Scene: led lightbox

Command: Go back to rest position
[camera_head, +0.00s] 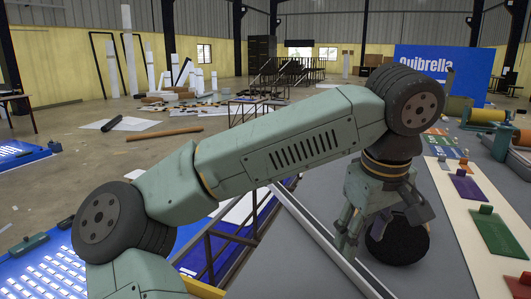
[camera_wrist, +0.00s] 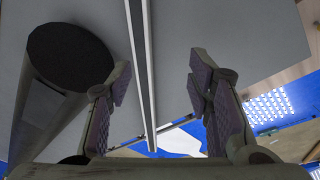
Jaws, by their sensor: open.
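My gripper (camera_head: 380,236) hangs at the end of my green arm, pointing down over the grey table (camera_head: 300,275). In the wrist view its two fingers (camera_wrist: 160,80) are spread apart, and I see nothing held between them. A roll with a dark round end (camera_head: 405,245) stands just behind and beside the fingers in the head view. In the wrist view the same roll (camera_wrist: 70,58) is at the upper left, close to the left finger; I cannot tell whether they touch. A long pale metal strip (camera_head: 322,240) lies beneath, in line with the gap between the fingers.
At the right, a pale board holds several coloured plates, including a green one (camera_head: 500,232) and a purple one (camera_head: 466,188). Large rolls (camera_head: 487,116) lie at the far right. A blue Quibrella banner (camera_head: 445,68) stands behind. A blue table (camera_head: 40,270) is at the lower left.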

